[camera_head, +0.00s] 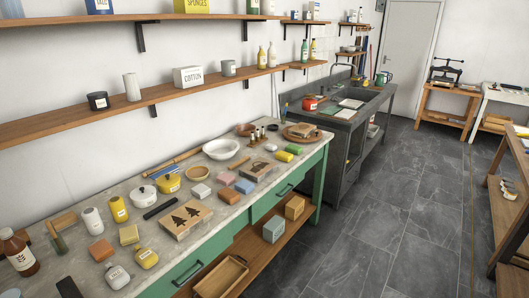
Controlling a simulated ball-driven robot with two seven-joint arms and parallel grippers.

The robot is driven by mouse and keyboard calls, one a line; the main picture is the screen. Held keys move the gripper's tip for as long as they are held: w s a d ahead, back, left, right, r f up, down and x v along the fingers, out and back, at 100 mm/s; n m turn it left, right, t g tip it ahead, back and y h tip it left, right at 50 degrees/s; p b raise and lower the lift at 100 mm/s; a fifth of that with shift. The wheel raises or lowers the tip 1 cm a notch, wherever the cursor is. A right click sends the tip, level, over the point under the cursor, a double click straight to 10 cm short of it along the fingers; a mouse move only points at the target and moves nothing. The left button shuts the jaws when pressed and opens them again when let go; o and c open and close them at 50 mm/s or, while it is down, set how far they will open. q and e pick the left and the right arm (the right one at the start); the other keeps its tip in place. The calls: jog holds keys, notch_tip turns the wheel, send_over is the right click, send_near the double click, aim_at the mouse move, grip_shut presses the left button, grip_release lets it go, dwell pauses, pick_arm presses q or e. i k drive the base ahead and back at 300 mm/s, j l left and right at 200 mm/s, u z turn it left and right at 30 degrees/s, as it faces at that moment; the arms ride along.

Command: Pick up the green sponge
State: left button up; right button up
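A small green block (293,149), which looks like the green sponge, lies on the long counter (222,217) toward its far right end. A yellow block (284,156) lies just in front of it, very close to it. Several other sponge-like blocks lie nearer on the counter, among them a blue one (244,186), a pink one (225,178) and an orange one (229,195). Neither of my grippers shows in this view.
A white bowl (221,149), a carved tree block (186,219) and several bottles crowd the counter. A round wooden board (301,134) sits behind the green block. Wall shelves (180,93) hang above. The grey tiled floor (395,220) is clear right of the counter.

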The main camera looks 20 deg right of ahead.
aim_at(290, 148)
jog(key=i+l+u, duration=0.15)
jog(key=l+u, duration=0.15)
jog(key=i+l+u, duration=0.25)
jog(key=l, duration=0.15)
jog(key=l+u, duration=0.3)
